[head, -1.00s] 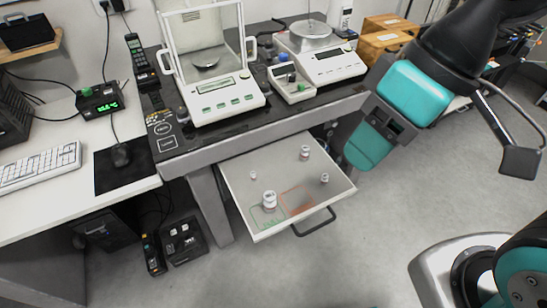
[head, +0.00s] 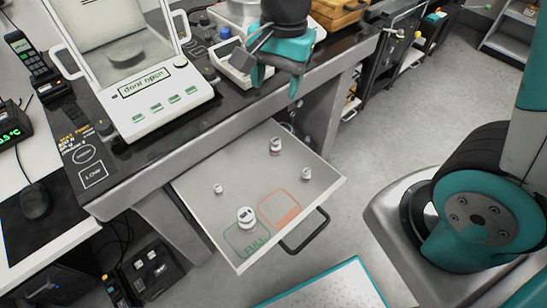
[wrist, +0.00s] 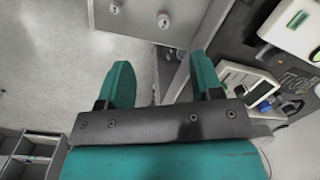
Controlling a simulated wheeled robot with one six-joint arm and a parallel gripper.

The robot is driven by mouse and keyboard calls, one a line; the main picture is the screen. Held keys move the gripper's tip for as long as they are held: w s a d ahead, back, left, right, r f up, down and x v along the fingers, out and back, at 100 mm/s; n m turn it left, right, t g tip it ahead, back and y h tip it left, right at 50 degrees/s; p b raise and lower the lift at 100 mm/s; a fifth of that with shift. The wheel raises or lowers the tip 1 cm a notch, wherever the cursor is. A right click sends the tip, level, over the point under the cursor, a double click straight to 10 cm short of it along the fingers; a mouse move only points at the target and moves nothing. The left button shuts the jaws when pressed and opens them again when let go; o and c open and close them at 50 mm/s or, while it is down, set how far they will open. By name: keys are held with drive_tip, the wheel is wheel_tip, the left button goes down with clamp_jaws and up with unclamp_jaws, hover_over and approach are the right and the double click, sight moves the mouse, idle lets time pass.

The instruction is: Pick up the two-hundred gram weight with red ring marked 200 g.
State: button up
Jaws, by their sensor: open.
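A small metal weight with a reddish ring (head: 275,146) stands upright near the back of the pulled-out drawer (head: 190,185); its marking is too small to read. My gripper (head: 275,82) is open and empty, above the table's front edge and behind that weight in the head view. In the wrist view my two teal fingers (wrist: 162,75) are apart with nothing between them. Two weights show at the top of the wrist view; the one nearer the table (wrist: 163,20) seems to be the reddish-ringed one, its ring unclear there.
The drawer also holds a large weight (head: 246,217) by the green outline, a small one (head: 218,188) and another at right (head: 306,174). An orange outline (head: 279,208) is bare. A glass-shielded balance (head: 155,100) stands on the table (head: 120,190). The drawer handle (head: 305,232) juts forward.

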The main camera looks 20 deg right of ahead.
sight(276, 140)
drive_tip(key=w+f+m+b, duration=0.1)
drive_tip(key=f, duration=0.5)
drive_tip(key=w+d+f+m+b, duration=0.1)
drive_tip(key=f+m, duration=0.1)
drive_tip(key=f, duration=0.4)
drive_tip(key=w+f+m+h+b, duration=0.1)
drive_tip(key=f+m, duration=0.1)
drive_tip(key=f, duration=0.4)
drive_tip(key=shift+w+d, duration=0.3)
drive_tip(key=shift+w, duration=0.05)
drive_tip(key=shift+w+d+f+b, duration=0.1)
drive_tip(key=shift+f+b, duration=0.2)
drive_tip(key=shift+f, duration=2.7)
clamp_jaws()
